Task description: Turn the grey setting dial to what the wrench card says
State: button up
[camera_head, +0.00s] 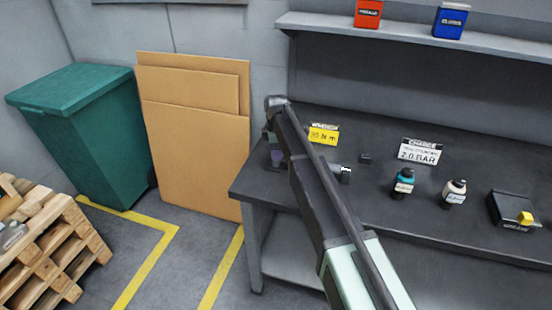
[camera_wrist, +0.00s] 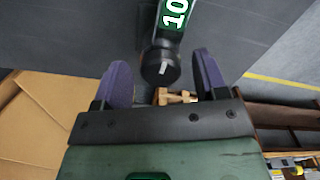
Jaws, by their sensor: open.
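In the wrist view a dark grey round dial (camera_wrist: 158,72) with a white pointer mark sits at the end of a green body (camera_wrist: 177,20) labelled "10". My gripper (camera_wrist: 160,60) is open, with one purple finger on either side of the dial and gaps between. In the head view my gripper (camera_head: 273,148) is over the bench's left end, largely behind my arm; the dial cannot be made out there. The yellow card (camera_head: 324,134) stands at the bench's back left. Its heading looks like "WRENCH"; its number is blurred, ending in "0 N m".
A brass fitting (camera_wrist: 172,96) shows below the dial. A green bin (camera_head: 85,135) stands left.

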jog(key=shift+r, duration=0.1)
jog(key=c, duration=0.9)
jog(key=shift+c, duration=0.2)
jog(key=shift+m, duration=3.1)
jog(key=o, duration=0.9)
jog(key=shift+o, duration=0.2)
